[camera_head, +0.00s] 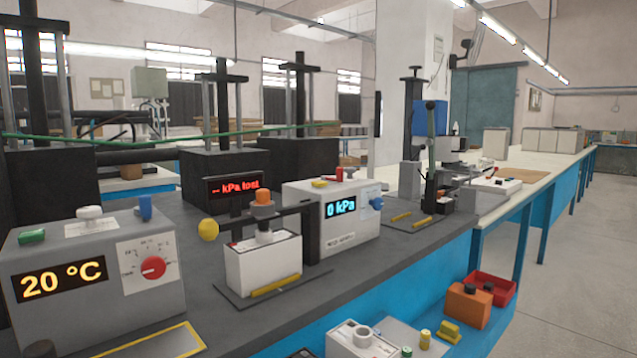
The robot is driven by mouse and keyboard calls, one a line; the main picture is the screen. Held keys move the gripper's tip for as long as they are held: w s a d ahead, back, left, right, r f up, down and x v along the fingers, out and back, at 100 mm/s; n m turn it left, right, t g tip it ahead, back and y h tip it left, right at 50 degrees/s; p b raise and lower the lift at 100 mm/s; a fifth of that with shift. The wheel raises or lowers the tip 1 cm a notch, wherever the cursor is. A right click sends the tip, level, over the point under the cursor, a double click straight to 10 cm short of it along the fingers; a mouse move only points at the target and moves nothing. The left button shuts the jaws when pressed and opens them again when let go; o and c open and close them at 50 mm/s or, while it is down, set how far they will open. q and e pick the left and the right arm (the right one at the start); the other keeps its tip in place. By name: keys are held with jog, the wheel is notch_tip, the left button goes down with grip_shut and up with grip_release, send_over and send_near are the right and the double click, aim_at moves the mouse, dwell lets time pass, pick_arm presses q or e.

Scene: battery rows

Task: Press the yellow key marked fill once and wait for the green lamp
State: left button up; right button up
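A white-grey pressure unit (366,237) stands on the bench, its display (341,208) reading "0 kPa" in blue. A small yellow key (320,183) sits on its top left, beside a red part (339,174); any marking on the key is too small to read. I cannot make out a lit green lamp on this unit. Neither of my grippers shows in the head view.
A grey "20 °C" box (90,262) with a green button (31,237) stands at left. A red display (233,188) is behind. Loose parts lie lower right.

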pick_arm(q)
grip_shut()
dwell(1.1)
